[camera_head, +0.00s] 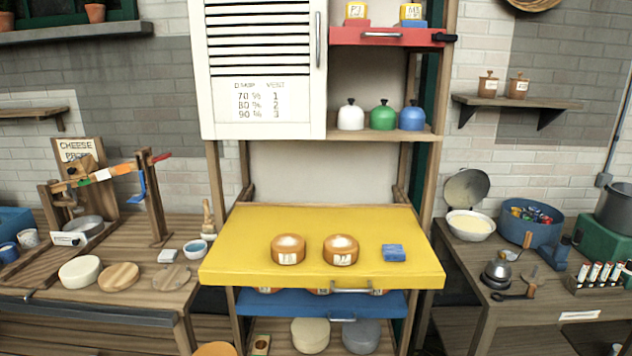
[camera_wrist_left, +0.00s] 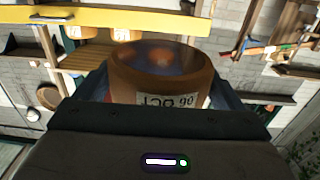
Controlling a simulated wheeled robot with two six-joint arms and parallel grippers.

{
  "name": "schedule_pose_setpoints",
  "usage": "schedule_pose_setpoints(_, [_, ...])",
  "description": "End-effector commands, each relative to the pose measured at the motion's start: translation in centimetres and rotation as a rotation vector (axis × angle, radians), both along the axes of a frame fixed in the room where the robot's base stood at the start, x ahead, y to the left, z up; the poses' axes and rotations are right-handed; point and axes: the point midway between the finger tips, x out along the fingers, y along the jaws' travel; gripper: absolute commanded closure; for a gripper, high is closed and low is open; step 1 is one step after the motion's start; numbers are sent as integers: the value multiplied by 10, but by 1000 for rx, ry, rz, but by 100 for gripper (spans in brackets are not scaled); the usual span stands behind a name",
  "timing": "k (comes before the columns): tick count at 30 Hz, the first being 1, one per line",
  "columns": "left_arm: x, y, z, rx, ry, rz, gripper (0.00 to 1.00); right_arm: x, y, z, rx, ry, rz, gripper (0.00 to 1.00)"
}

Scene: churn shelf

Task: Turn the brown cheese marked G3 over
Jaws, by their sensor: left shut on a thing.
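A round brown cheese (camera_wrist_left: 160,72) with a white label sits between the dark fingers of my left gripper (camera_wrist_left: 160,95) in the left wrist view. The gripper is shut on its sides. I cannot read the label's marking surely, so I cannot tell whether this is G3. The wrist view's surroundings appear upside down. My left gripper and this cheese do not show in the head view. My right gripper is in neither view.
A blue block (camera_head: 392,253) lies on the yellow board's right part; the front strip is bare. A blue drawer (camera_head: 265,303) is below, with more cheeses partly hidden. A white cabinet (camera_head: 262,120) hangs above. Side benches hold a cheese press (camera_head: 100,190) and a white bowl (camera_head: 470,226).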

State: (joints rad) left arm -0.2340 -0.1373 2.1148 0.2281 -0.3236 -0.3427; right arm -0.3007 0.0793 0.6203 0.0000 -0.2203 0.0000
Motion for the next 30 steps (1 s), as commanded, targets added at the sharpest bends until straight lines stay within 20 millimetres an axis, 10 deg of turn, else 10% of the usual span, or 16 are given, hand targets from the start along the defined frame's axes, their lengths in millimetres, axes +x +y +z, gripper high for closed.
schedule_pose_setpoints(10, [-71,4,2,6,0,37,36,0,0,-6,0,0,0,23])
schedule_pose_setpoints(30, [-77,5,3,762,-20,40,36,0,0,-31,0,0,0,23])
